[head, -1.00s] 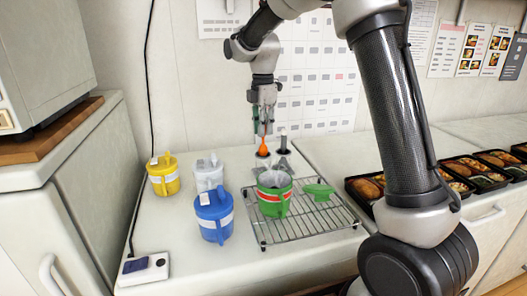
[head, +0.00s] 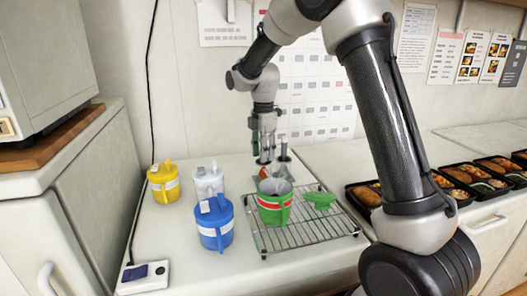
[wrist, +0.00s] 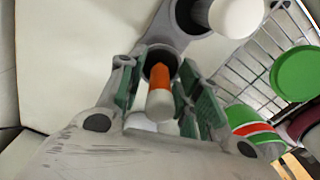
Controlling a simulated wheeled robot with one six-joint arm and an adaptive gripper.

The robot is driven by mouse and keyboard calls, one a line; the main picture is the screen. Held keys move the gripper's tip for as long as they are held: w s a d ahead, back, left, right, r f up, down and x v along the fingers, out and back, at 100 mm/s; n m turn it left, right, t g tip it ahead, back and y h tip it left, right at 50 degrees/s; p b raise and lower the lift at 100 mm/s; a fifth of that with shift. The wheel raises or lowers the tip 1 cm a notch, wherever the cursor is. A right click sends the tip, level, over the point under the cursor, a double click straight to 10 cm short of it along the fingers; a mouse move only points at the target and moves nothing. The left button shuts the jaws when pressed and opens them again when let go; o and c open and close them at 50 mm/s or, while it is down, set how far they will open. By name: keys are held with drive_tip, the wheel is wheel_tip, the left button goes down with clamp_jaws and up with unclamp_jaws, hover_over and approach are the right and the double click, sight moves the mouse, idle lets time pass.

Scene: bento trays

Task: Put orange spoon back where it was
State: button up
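In the wrist view, the orange spoon (wrist: 188,76) shows as a rod with a white end toward the camera, at a round dark opening of the grey holder (wrist: 145,58). How deep it sits is hidden. My gripper (wrist: 160,92) has its green-padded fingers on either side of the rod, with a gap visible, so it looks open around it. In the head view, my gripper (head: 265,155) points down at the holder (head: 285,157) at the back of the counter. A small orange patch (head: 263,172) shows below the fingertips.
A green cup (head: 274,208) and a green lid (head: 319,200) are on a wire rack (head: 305,238) in front. Blue (head: 214,226), white (head: 207,182) and yellow (head: 164,182) cups stand left. Food trays (head: 359,205) line the right. A second pale-ended item (wrist: 237,17) stands beside the spoon.

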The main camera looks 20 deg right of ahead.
wheel_tip(320, 180, up, 12)
drive_tip(key=shift+r, duration=0.2)
idle(0.4)
drive_tip(key=s+d+r+m+t, duration=0.1)
drive_tip(key=s+d+r+m, duration=0.3)
drive_tip(key=s, duration=0.5)
drive_tip(key=s+d+r+m+t, duration=0.1)
drive_tip(key=s+d+r+m, duration=0.1)
drive_tip(key=s+d+m, duration=0.5)
drive_tip(key=s+d+f+m+t, duration=0.1)
drive_tip(key=s+d+f+m, duration=0.1)
drive_tip(key=s+m, duration=0.3)
drive_tip(key=s+d+f+m+t, duration=0.1)
drive_tip(key=s+f+m, duration=0.3)
drive_tip(key=s, duration=0.9)
drive_tip(key=shift+d+f+m, duration=0.15)
drive_tip(key=shift+d+m, duration=0.3)
drive_tip(key=shift+m, duration=0.05)
